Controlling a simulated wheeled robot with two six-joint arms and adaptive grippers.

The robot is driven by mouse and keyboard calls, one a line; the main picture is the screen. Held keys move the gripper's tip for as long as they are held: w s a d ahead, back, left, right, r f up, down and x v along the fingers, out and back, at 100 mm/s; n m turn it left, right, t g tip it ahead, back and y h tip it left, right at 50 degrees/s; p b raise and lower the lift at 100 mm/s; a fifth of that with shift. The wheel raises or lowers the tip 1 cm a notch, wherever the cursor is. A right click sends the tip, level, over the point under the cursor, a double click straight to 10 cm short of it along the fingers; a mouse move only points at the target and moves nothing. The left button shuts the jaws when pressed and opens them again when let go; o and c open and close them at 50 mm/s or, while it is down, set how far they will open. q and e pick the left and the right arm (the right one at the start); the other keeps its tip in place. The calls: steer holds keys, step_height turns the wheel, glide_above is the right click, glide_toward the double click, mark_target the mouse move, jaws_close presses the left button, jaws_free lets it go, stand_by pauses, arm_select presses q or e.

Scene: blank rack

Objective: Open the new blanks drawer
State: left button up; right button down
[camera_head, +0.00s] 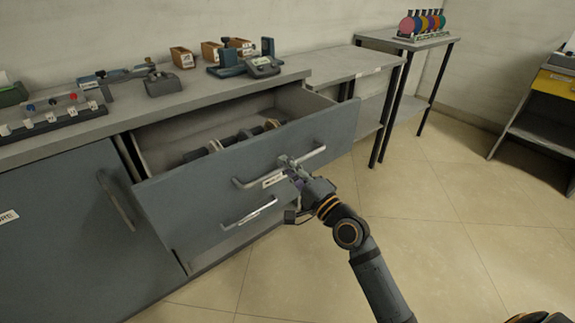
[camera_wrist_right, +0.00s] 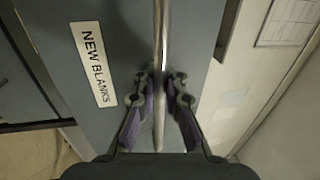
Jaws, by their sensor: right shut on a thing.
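The new blanks drawer (camera_head: 235,165) is a grey drawer under the worktop, standing pulled out in the head view with its inside showing. Several dark and light parts (camera_head: 232,138) lie in it. Its label (camera_wrist_right: 92,62) reads "NEW BLANKS" in the right wrist view. Its metal bar handle (camera_wrist_right: 159,40) runs between the fingers of my right gripper (camera_wrist_right: 159,105). My right gripper (camera_head: 290,167) is shut on that handle at the drawer front in the head view. The left gripper is not in view.
A second handle (camera_head: 248,212) sits lower on the front. A closed cabinet door (camera_head: 75,230) is at left. The worktop (camera_head: 130,115) holds small devices and bins. A side table (camera_head: 345,67) stands right of it. The tiled floor (camera_head: 430,200) at right is clear.

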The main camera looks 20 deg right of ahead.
steer(key=shift+f, duration=0.2)
steer(key=c, duration=1.4)
jaws_free()
steer(key=shift+c, duration=0.2)
steer(key=shift+r, duration=0.1)
